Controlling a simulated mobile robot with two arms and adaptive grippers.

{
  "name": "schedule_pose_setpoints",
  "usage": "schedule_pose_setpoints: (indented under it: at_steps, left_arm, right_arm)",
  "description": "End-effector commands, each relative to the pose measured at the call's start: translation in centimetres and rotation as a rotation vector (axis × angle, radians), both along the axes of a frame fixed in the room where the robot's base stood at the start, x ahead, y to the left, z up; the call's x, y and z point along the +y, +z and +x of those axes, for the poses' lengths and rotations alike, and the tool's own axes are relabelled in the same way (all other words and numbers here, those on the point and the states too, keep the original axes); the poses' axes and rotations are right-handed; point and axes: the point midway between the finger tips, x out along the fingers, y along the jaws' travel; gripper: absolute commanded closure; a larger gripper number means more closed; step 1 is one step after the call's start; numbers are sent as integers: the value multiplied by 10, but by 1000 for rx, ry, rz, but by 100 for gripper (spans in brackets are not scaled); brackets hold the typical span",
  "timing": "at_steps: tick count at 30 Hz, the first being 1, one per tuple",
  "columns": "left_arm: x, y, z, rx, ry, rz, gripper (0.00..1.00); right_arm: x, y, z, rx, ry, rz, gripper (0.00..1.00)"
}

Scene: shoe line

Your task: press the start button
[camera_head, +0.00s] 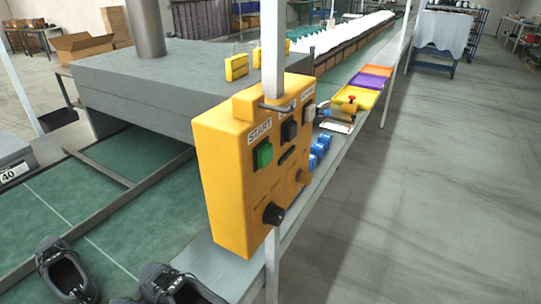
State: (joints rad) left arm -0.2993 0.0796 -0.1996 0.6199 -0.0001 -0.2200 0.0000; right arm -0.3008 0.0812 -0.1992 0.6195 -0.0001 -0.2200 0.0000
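The start button (264,155) is a green square button on the front of a yellow control box (225,188), under a label reading START. The box is fixed to a pale upright post in the middle of the head view. A black button (289,131), a pale button (308,113) and dark knobs (273,214) share the same face. Neither of my grippers shows in this view, and nothing covers the start button.
A green conveyor (120,215) runs behind the box, with dark shoes (64,272) at the lower left. A large grey machine housing (150,85) stands over it. Coloured trays (368,82) lie on the side ledge. The floor at the right (430,190) is clear.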

Motion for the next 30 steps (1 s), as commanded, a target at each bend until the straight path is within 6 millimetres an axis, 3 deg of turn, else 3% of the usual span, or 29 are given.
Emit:
schedule_pose_setpoints:
  at_steps: [1, 5, 30]
  left_arm:
    - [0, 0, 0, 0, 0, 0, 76]
    - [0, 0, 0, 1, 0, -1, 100]
    - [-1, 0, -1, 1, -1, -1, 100]
  right_arm:
    - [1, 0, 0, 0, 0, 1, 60]
    - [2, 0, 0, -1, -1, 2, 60]
    - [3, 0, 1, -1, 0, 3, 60]
